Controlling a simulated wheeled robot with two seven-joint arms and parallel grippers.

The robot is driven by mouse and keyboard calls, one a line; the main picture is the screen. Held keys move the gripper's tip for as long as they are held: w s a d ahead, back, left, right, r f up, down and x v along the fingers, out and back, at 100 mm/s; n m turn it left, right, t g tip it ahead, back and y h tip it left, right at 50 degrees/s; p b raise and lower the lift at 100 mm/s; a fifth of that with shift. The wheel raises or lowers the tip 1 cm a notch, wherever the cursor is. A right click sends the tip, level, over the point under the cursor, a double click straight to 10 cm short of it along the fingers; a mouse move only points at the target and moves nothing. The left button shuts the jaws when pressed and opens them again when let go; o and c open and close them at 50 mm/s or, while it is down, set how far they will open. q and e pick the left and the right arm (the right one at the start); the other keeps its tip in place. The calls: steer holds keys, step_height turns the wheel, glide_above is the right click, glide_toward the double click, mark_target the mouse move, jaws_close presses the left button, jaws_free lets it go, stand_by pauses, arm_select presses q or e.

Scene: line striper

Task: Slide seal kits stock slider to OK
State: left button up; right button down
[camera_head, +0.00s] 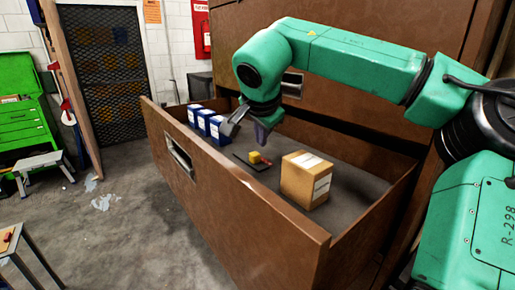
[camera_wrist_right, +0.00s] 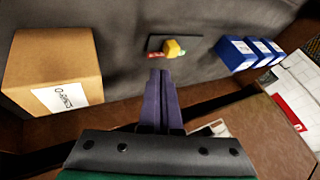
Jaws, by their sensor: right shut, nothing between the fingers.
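The stock slider is a small dark plate (camera_head: 244,161) on the floor of an open brown drawer, with a yellow knob (camera_head: 255,157) on it. In the right wrist view the yellow knob (camera_wrist_right: 174,48) sits between a red patch (camera_wrist_right: 155,55) on its left and a sliver of green (camera_wrist_right: 184,51) on its right. No lettering on it is readable. My right gripper (camera_wrist_right: 161,73) is shut and empty, its purple fingertips just short of the plate in that view. In the head view the gripper (camera_head: 257,134) hangs over the drawer. My left gripper is not in view.
A cardboard box (camera_head: 306,181) labelled O-rings stands beside the plate. Several blue-and-white boxes (camera_head: 208,121) stand at the drawer's far end. The drawer's front wall (camera_head: 222,190) rises along the near side. A green tool cabinet (camera_head: 22,120) stands at left.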

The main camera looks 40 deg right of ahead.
steer(key=s, duration=0.1)
steer(key=p, duration=0.3)
glide_above(260, 170)
steer(key=f, duration=0.4)
steer(key=s+f, duration=0.1)
steer(key=f, duration=0.1)
steer(key=shift+a+f, duration=0.15)
steer(key=shift+a, duration=0.15)
steer(key=shift+p+x, duration=0.3)
steer(key=shift+x, duration=0.5)
steer(key=shift+w+f, duration=0.1)
steer(key=shift+f, duration=0.05)
